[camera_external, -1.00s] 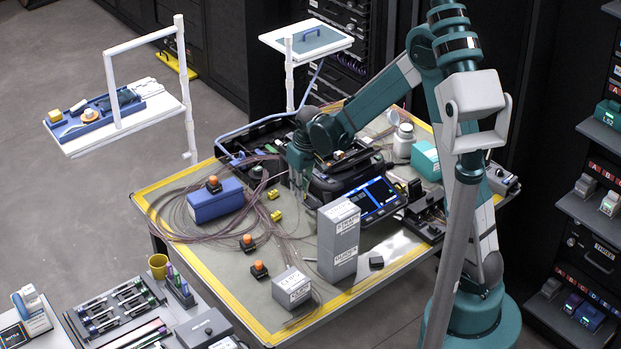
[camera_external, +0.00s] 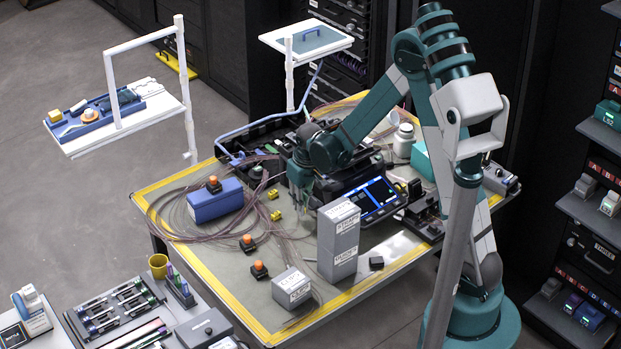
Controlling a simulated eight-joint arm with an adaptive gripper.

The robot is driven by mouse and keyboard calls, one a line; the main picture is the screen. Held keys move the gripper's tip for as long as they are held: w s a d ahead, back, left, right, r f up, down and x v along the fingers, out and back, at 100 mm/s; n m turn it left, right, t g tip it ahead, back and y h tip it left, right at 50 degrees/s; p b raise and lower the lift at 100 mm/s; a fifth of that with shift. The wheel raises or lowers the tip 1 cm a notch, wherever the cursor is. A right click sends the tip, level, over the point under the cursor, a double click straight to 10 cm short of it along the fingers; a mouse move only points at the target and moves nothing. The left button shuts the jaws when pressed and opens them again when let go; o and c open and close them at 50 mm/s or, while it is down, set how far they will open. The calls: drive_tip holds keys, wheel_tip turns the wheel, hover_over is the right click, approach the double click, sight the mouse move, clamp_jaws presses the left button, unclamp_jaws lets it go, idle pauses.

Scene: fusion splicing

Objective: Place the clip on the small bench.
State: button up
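I cannot tell for sure which piece is the clip. Two small yellow pieces that could be clips lie among the thin fibres on the workbench, one further back (camera_external: 273,194) and one nearer (camera_external: 276,215). The small bench is not clear either; a white raised stand (camera_external: 160,118) at the left holds a blue tray. My gripper (camera_external: 303,203) points down at the left side of the dark splicer (camera_external: 372,195), right of the yellow pieces. Its fingertips are small and dark against the clutter, so its opening and any held thing cannot be made out.
A grey labelled box tower (camera_external: 338,245) and a smaller grey box (camera_external: 291,288) stand at the front. A blue box (camera_external: 215,203) sits at the left. Orange-topped black pieces (camera_external: 259,270) stand on the workbench (camera_external: 235,300). A white bottle (camera_external: 404,140) is behind the splicer.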

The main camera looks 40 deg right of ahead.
drive_tip(key=shift+f, duration=0.15)
drive_tip(key=shift+f+b, duration=0.3)
drive_tip(key=shift+f, duration=1.45)
drive_tip(key=shift+f, duration=0.15)
drive_tip(key=o, duration=0.4)
drive_tip(key=shift+c, duration=0.2)
drive_tip(key=shift+r, duration=0.2)
wheel_tip(320, 180, up, 12)
drive_tip(key=s+p, duration=0.1)
drive_tip(key=shift+s+p, duration=0.4)
drive_tip(key=shift+f, duration=0.1)
